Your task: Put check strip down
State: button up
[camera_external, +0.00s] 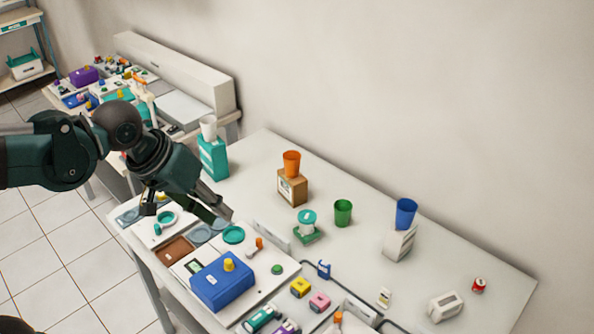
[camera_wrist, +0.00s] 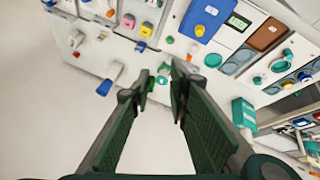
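My gripper (camera_external: 222,212) hangs over the left part of the white table in the external view, above the panel with round wells. In the wrist view the two dark green fingers of my gripper (camera_wrist: 160,78) stand apart with a gap between their tips. I see no strip between them. I cannot tell for sure which thing is the check strip. A small pale card (camera_external: 384,298) stands near the front right of the panel. A teal round piece on a green base (camera_external: 306,226) is to the right of my gripper; a teal disc (camera_wrist: 163,69) shows between the fingertips.
A blue box (camera_external: 222,284) with a yellow knob and a brown tray (camera_external: 176,251) lie on the panel. An orange cup (camera_external: 291,162) on a wooden block, a green cup (camera_external: 343,212) and a blue cup (camera_external: 405,212) stand behind.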

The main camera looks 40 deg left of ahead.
jog(key=s+a+f+m+t+y, duration=0.1)
jog(key=s+a+m, duration=0.3)
jog(key=s, duration=0.4)
jog(key=shift+s+a+f+t, duration=0.2)
jog(key=shift+a+f+t, duration=0.1)
jog(key=shift+f, duration=0.1)
